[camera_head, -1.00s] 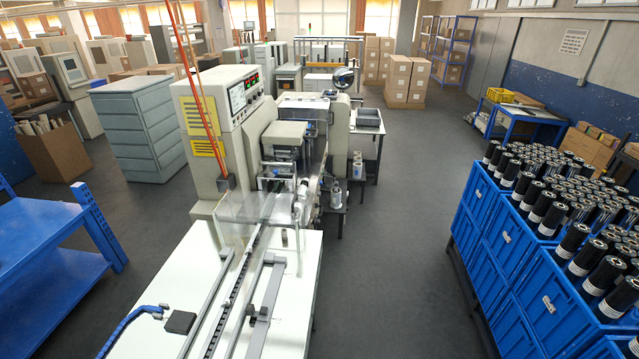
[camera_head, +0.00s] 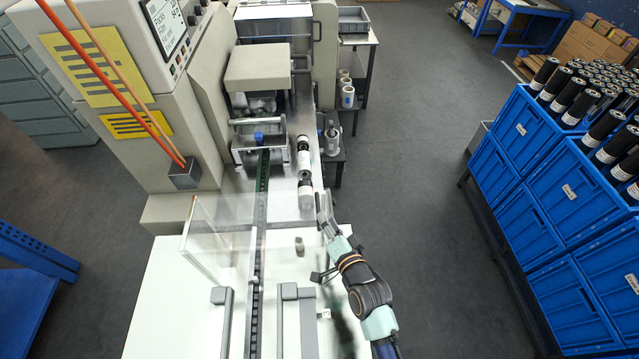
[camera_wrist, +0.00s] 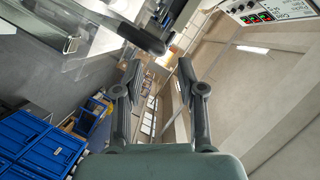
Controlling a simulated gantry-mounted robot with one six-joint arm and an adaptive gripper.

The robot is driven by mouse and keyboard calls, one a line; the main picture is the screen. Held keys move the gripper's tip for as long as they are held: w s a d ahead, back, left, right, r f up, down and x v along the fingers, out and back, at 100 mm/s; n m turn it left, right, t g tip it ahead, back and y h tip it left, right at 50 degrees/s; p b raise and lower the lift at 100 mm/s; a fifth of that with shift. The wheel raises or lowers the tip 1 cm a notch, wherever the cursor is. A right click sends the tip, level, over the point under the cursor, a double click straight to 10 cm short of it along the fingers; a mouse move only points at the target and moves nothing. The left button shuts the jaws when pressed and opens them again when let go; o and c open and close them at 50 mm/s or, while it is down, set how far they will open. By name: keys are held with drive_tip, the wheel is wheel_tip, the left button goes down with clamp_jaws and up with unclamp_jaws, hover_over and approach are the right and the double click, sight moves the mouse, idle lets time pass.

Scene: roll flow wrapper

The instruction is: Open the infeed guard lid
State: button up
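The infeed guard lid appears as a clear panel (camera_head: 222,238) over the infeed end of the conveyor. Its transparent edges are hard to trace, so I cannot tell its exact angle. A small grey cylindrical knob (camera_head: 300,246) shows at the right of the clear panels; it may be the lid's handle. My gripper (camera_head: 322,208) is to the right of the panels, above and to the right of the knob in the picture. In the wrist view my gripper (camera_wrist: 158,70) has its two fingers apart with nothing between them. A dark rounded bar (camera_wrist: 142,36) and clear sheet show beyond the fingertips.
The wrapper's tall control cabinet (camera_head: 125,90) stands at the left. A dark conveyor chain (camera_head: 256,290) runs along the white table (camera_head: 165,310), beside grey rails. Black-and-white rollers (camera_head: 305,190) lie beyond my gripper. Blue crates (camera_head: 520,215) stand right, across clear floor.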

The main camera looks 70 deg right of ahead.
sight(318, 205)
drive_tip(key=shift+w+f, duration=0.1)
drive_tip(key=x, duration=0.7)
drive_tip(key=shift+w, duration=0.1)
clamp_jaws()
